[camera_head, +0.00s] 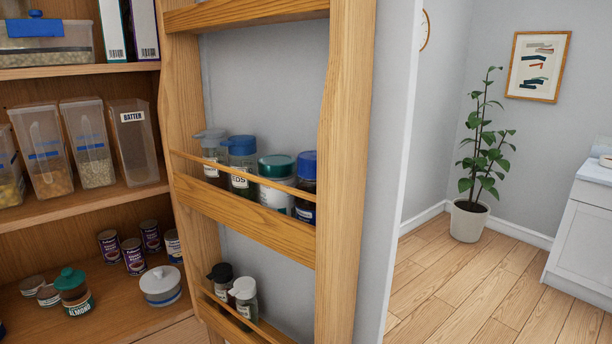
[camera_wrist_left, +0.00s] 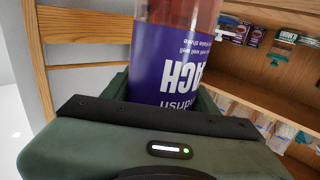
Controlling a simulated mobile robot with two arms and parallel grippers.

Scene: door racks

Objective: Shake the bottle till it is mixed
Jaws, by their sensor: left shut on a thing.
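In the left wrist view, a bottle (camera_wrist_left: 178,50) with a purple label and reddish contents is between the jaws of my left gripper (camera_wrist_left: 155,95). The gripper is shut on it. The label lettering reads upside down, and the shelves behind also appear inverted in this view. One end of the bottle is cut off by the top edge of the picture, and the other is hidden behind the gripper. I cannot tell how mixed the contents are. The head view shows neither this bottle nor either gripper. My right gripper is not in view.
An open door rack (camera_head: 345,170) holds several jars, including a green-lidded one (camera_head: 275,183). Pantry shelves (camera_head: 130,191) with bins and cans stand to its left. A potted plant (camera_head: 469,219) and white cabinet (camera_head: 586,232) stand right, with clear floor (camera_head: 450,290) between.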

